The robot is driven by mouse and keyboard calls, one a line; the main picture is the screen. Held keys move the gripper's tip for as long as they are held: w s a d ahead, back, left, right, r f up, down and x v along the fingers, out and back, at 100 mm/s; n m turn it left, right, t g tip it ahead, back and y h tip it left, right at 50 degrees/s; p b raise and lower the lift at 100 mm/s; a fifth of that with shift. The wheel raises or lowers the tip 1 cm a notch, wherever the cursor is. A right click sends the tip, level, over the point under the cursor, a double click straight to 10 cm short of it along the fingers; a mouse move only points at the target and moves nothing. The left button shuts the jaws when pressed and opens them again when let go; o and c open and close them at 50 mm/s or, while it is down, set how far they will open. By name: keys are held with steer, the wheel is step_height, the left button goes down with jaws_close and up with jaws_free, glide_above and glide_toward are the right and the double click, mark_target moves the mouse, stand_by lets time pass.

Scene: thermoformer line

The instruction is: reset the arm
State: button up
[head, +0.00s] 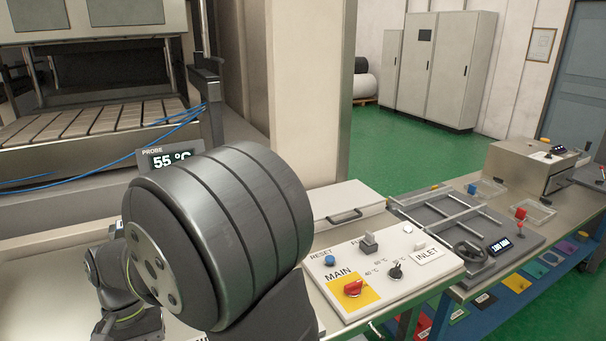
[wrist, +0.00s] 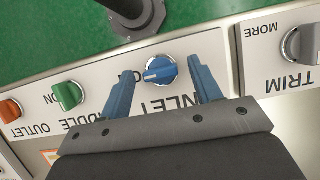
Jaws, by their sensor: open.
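My gripper (wrist: 162,62) shows in the wrist view with its two blue fingers spread apart. A blue knob (wrist: 160,70) on a white panel, by lettering that reads in part "NLET", appears between the fingertips. Gaps show on both sides of it, and the jaws hold nothing. How far above the panel the fingertips are, I cannot tell. In the head view my own large dark arm link fills the lower left and centre, and my gripper is not visible there.
A green knob (wrist: 67,95) and an orange knob (wrist: 10,109) lie left of my gripper, a grey TRIM knob (wrist: 303,44) right. In the head view, a control panel (head: 385,305) with a red MAIN switch (head: 353,287) stands beside my arm. A probe display (head: 172,158) reads 55 °C.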

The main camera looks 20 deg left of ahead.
steer(key=v, duration=1.8)
steer(key=x, duration=1.8)
steer(key=n+t, duration=0.1)
steer(key=n, duration=0.2)
steer(key=shift+s+a+h, duration=0.1)
steer(key=shift+h, duration=0.3)
steer(key=n+t, duration=0.1)
steer(key=n, duration=0.4)
steer(key=shift+s+t+h, duration=0.15)
steer(key=shift+t+h, duration=0.25)
steer(key=n+t, duration=0.1)
steer(key=n, duration=0.3)
steer(key=shift+s+n+t, duration=0.1)
steer(key=shift+n+t, duration=0.2)
steer(key=shift+t, duration=0.1)
steer(key=n+t+y, duration=0.1)
steer(key=n, duration=0.3)
steer(key=shift+s, duration=0.1)
